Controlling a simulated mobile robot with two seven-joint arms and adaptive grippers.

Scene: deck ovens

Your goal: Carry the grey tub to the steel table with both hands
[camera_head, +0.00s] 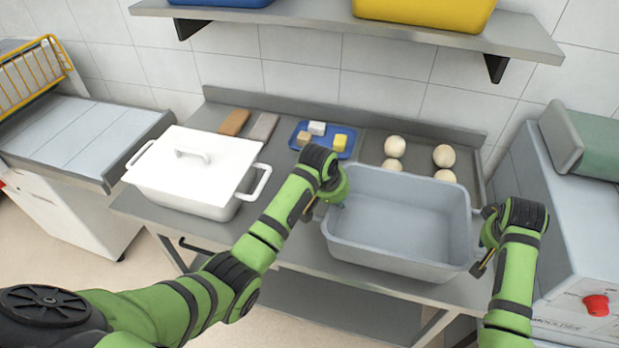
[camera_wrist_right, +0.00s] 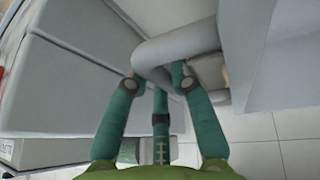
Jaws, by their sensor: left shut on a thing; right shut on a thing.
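The grey tub (camera_head: 398,222) is an open, empty rectangular bin at the front right of the steel table (camera_head: 290,240). It looks level; whether it touches the table top or is just above it I cannot tell. My left gripper (camera_head: 328,205) is shut on the tub's left end, and its fingers are partly hidden behind my wrist. My right gripper (camera_head: 486,250) is at the tub's right end. In the right wrist view, my right gripper's fingers (camera_wrist_right: 158,84) close around the tub's grey looped handle (camera_wrist_right: 172,52).
A white lidded pot (camera_head: 195,170) stands at the table's left. Behind are a blue tray (camera_head: 312,150) with small blocks, two bars (camera_head: 234,122) and several dough balls (camera_head: 394,146). A shelf (camera_head: 410,32) overhangs the back. A machine (camera_head: 565,230) stands close on the right.

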